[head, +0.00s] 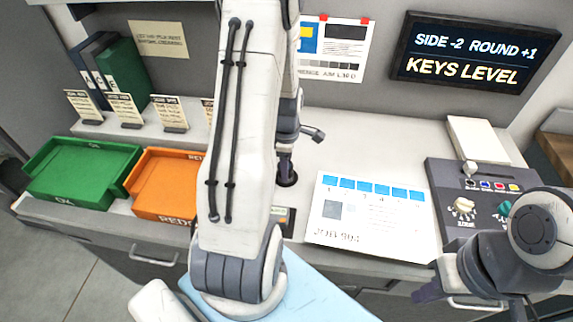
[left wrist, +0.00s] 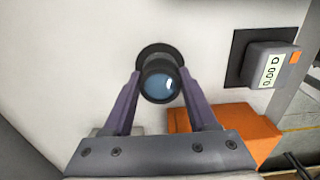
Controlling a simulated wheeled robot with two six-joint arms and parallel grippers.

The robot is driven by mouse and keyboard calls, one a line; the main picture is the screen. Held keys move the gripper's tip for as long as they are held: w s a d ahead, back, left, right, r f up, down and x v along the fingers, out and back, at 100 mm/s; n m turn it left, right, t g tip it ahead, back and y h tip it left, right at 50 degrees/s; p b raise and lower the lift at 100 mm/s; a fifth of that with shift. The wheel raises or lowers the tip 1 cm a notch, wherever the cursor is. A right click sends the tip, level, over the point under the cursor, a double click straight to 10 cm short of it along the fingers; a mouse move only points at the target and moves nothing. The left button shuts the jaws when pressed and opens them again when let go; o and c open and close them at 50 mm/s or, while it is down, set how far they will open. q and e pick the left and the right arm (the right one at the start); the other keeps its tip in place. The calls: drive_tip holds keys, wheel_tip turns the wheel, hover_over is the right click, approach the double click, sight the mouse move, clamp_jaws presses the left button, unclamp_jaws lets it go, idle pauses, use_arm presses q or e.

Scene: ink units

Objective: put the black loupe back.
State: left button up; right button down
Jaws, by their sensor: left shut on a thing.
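The black loupe (left wrist: 160,82) is a short black cylinder with a bluish lens, held between the dark purple fingers of my left gripper (left wrist: 159,90) in the left wrist view. Just beyond it, a black round patch (left wrist: 152,50) shows on the pale worktop; I cannot tell whether the loupe touches it. In the head view my left gripper (head: 286,155) points down over the worktop behind my forearm, with a dark round shape (head: 287,178) under it. My right gripper (head: 428,291) is at the lower right, partly hidden by its own arm, and its opening is unclear.
A green tray (head: 75,202) and an orange tray (head: 150,212) stand at the left. A grey gauge (left wrist: 272,70) sits on a black square near the orange tray. A printed sheet (head: 365,243) and a control box (head: 470,178) lie to the right.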

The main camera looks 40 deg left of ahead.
use_arm(q)
drive_tip(key=shift+f, duration=0.15)
drive_tip(key=o, duration=1.4)
drive_tip(key=shift+c, duration=0.2)
